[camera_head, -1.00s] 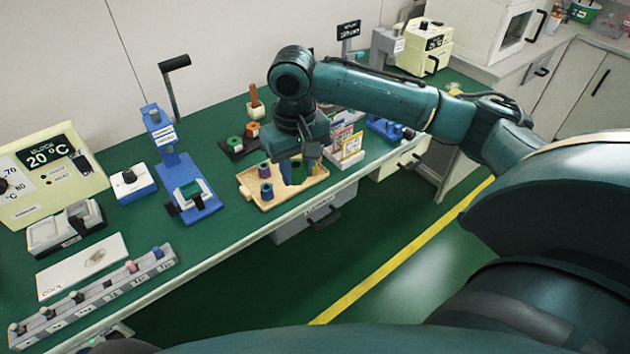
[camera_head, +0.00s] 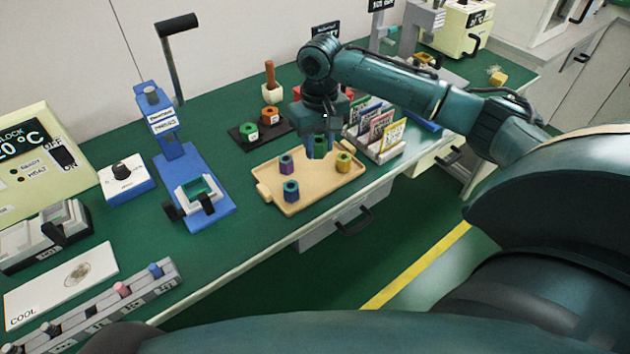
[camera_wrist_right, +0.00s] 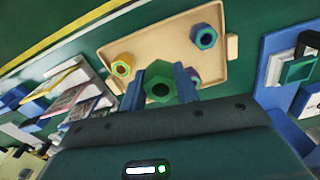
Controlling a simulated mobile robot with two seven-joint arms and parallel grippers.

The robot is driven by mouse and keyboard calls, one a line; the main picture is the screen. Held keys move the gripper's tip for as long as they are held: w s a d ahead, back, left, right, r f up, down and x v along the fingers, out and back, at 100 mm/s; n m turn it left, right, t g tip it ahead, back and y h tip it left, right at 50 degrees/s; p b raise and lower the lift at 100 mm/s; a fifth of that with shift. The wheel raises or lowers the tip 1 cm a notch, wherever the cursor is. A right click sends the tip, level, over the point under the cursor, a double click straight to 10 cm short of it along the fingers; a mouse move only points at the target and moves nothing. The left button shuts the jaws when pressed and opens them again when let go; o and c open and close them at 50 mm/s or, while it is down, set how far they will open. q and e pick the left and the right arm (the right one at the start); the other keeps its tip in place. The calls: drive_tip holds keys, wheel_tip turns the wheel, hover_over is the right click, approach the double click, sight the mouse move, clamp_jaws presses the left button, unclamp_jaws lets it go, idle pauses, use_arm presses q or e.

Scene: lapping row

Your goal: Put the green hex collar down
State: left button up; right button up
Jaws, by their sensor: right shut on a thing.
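The green hex collar (camera_wrist_right: 160,88) is between the two blue fingers of my right gripper (camera_head: 319,148), which is shut on it. In the right wrist view its hole faces the camera. The gripper is over the back part of a tan tray (camera_head: 265,188). In the head view the fingers largely hide the collar, and I cannot tell whether it touches the tray. My left gripper is not in view.
A rack of cards (camera_head: 385,145) stands right of the tray. Behind it, a black plate (camera_head: 243,145) holds a green and an orange collar. A blue press (camera_head: 180,175) stands to the left. The tray's front middle is clear.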

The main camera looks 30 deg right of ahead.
sight(319, 183)
wheel_tip(319, 183, down, 9)
drive_tip(key=shift+s+r+b, duration=0.1)
drive_tip(key=shift+r+b, duration=0.05)
drive_tip(key=shift+b, duration=0.15)
drive_tip(key=o, duration=1)
drive_tip(key=shift+c, duration=0.2)
wheel_tip(319, 183, up, 12)
drive_tip(key=shift+r+p, duration=0.1)
drive_tip(key=shift+p, duration=0.4)
